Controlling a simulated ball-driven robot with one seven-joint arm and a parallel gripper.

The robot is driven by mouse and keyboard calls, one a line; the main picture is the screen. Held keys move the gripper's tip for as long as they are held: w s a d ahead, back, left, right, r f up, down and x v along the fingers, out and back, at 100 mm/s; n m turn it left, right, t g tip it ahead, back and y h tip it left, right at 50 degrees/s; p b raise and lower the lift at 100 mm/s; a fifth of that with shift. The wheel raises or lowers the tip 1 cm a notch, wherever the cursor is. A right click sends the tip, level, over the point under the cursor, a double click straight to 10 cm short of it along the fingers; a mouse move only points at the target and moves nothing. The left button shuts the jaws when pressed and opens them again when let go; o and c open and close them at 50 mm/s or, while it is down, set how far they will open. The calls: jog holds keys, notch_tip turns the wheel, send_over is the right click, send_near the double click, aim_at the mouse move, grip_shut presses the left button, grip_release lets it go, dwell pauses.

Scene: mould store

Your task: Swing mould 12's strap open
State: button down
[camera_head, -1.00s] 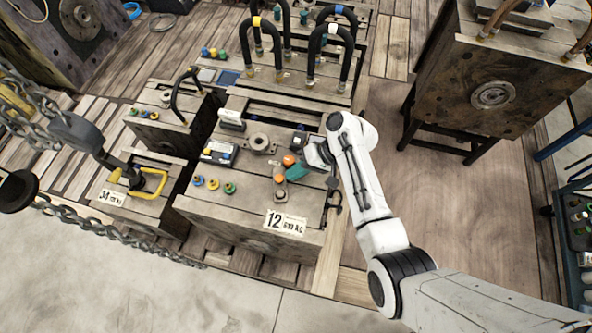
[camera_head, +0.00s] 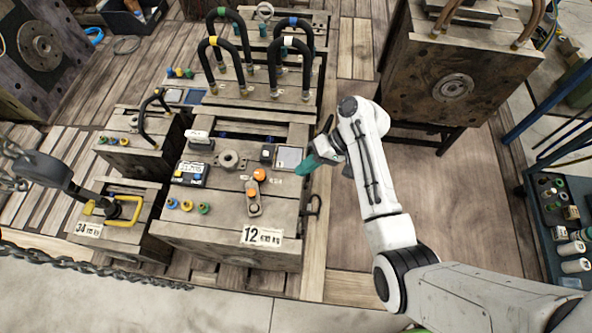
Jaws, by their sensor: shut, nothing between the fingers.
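Mould 12 (camera_head: 205,222) is a wooden-looking block with a white "12" label on its front. A short grey strap with two orange knobs (camera_head: 254,198) lies on its top, running roughly front to back behind the label. I cannot tell from here whether its far end is latched. My gripper (camera_head: 303,167), with teal fingers, is shut and empty over the right part of the mould's top. It is to the right of and behind the strap, apart from it.
A dark hook-like fitting (camera_head: 312,205) is on mould 12's right side. Mould 34 (camera_head: 130,238) with a yellow handle (camera_head: 128,211) is to the left. Hoses (camera_head: 232,62) arch behind.

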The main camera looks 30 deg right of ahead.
aim_at(259, 193)
jog(key=shift+s+d+r, duration=0.1)
jog(key=shift+d, duration=0.05)
jog(key=s+m+t+p, duration=0.1)
jog(key=p, duration=0.2)
jog(key=shift+d, duration=0.15)
dwell(0.4)
jog(key=b+x, duration=0.1)
jog(key=x, duration=0.8)
jog(key=shift+w+f, duration=0.1)
jog(key=shift+f, duration=0.2)
jog(key=a, duration=0.1)
jog(key=w+a, duration=0.1)
jog(key=a, duration=0.1)
jog(key=shift+a+p, duration=0.3)
jog(key=shift+w+a+f, duration=0.1)
jog(key=shift+w+a, duration=0.05)
jog(key=shift+a, duration=0.3)
jog(key=shift+w+f, duration=0.1)
